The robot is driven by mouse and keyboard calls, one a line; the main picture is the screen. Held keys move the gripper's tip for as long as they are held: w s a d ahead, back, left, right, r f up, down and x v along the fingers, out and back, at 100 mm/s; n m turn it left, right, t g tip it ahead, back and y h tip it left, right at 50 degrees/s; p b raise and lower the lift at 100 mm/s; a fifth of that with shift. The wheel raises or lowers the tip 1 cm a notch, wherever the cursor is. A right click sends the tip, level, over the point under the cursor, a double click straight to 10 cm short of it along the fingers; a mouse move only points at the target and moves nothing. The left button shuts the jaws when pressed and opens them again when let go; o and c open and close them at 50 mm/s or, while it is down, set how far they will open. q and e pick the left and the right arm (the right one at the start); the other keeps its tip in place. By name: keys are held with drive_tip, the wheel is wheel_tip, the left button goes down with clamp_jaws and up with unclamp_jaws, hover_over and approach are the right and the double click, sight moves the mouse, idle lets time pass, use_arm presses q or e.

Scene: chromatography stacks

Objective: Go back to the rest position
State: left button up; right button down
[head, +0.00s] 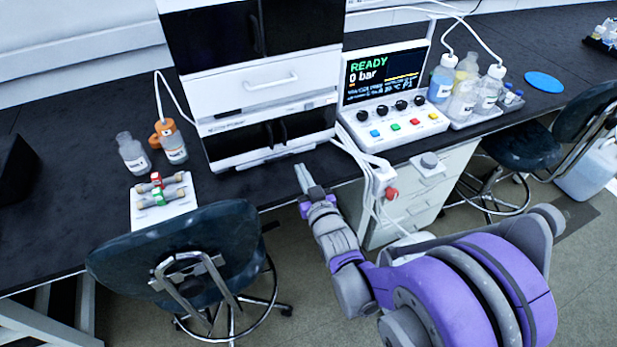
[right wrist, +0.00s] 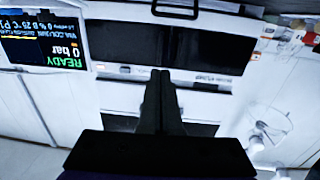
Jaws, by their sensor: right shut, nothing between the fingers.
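My right gripper (head: 306,178) is in the lower middle of the head view, in front of the chromatography stack (head: 262,85) and near the bench's front edge. Its fingers are together with nothing between them. In the right wrist view the closed fingers (right wrist: 160,90) point at the front of the stack, which appears upside down there. The purple and grey right arm reaches in from the lower right. My left gripper is not in the head view.
A control panel (head: 395,128) reads READY, 0 bar. Bottles (head: 466,85) stand in a tray to its right. Two bottles (head: 134,155) and a white tray (head: 163,207) with small columns are at left. Chairs (head: 187,258) (head: 530,145) stand before the bench. Cables hang near my right gripper.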

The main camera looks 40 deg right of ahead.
drive_tip(key=s+a+f+n+g+y, duration=0.2)
drive_tip(key=s+a+f+g+y, duration=0.15)
drive_tip(key=s+a+g, duration=0.55)
drive_tip(key=s+a+f+n+g+y, duration=0.1)
drive_tip(key=s+a+f+g+y, duration=0.15)
drive_tip(key=s+a+f, duration=0.65)
use_arm(q)
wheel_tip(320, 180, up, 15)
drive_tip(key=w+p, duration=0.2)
drive_tip(key=p, duration=1.1)
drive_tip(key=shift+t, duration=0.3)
use_arm(e)
drive_tip(key=s+d+r+h, duration=0.1)
drive_tip(key=d+r, duration=0.2)
drive_tip(key=r, duration=1.5)
drive_tip(key=shift+r, duration=0.4)
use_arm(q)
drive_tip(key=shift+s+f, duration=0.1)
use_arm(e)
drive_tip(key=shift+s+d, duration=0.1)
drive_tip(key=shift+s, duration=0.1)
